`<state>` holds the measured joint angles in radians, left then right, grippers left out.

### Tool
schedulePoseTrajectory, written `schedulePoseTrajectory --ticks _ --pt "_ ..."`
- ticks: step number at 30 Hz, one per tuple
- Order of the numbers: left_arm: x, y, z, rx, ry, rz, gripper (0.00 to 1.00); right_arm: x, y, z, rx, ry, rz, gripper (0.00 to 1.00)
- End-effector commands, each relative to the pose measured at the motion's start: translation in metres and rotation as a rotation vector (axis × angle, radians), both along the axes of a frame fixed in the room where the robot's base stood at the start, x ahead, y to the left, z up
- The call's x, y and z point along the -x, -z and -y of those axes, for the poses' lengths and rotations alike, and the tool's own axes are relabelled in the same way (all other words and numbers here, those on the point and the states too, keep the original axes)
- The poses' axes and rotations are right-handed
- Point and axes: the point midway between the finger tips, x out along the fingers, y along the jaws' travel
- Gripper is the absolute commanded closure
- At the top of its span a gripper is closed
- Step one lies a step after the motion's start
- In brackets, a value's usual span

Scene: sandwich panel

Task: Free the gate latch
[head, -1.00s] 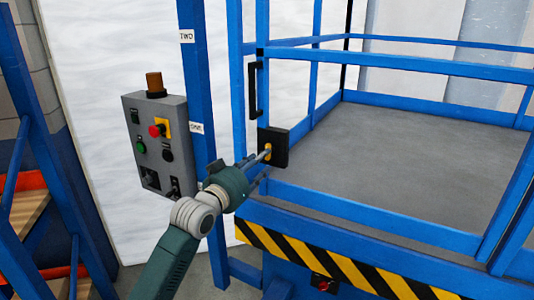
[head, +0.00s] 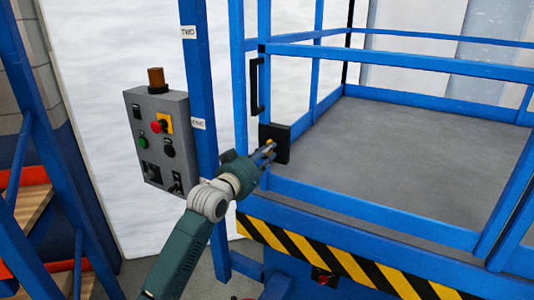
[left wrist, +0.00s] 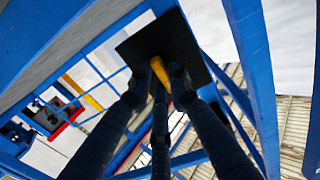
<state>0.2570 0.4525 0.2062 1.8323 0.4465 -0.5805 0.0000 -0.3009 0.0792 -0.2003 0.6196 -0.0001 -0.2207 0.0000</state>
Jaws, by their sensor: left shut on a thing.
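The gate latch is a small yellow piece (head: 270,145) on a black plate (head: 283,133), fixed to the blue gate post of the platform. In the left wrist view the yellow latch (left wrist: 159,72) lies between my fingertips, in front of the black plate (left wrist: 150,40). My left gripper (head: 267,154) is shut on the latch, and its fingers partly hide it in the head view. It also shows in the left wrist view (left wrist: 160,84). A black upright handle (head: 254,88) is above the plate. My right gripper is not in view.
A grey control box (head: 160,135) with a red button and an amber lamp stands left of my arm, beside a blue post (head: 199,75). Blue rails surround the grey platform floor (head: 420,145). A yellow-black striped edge (head: 340,258) runs below it. Shelving (head: 30,110) stands at far left.

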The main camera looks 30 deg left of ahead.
Motion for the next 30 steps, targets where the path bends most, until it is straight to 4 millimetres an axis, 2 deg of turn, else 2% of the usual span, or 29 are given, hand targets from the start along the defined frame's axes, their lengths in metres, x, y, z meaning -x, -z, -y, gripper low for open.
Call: schedulePoseTrajectory --ticks 11,30 --pt "0.000 0.001 -0.001 -0.128 0.000 -0.013 1.00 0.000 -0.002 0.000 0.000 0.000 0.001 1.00" --pt "0.000 0.002 -0.003 -0.710 0.001 -0.058 1.00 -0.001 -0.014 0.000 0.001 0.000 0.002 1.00"
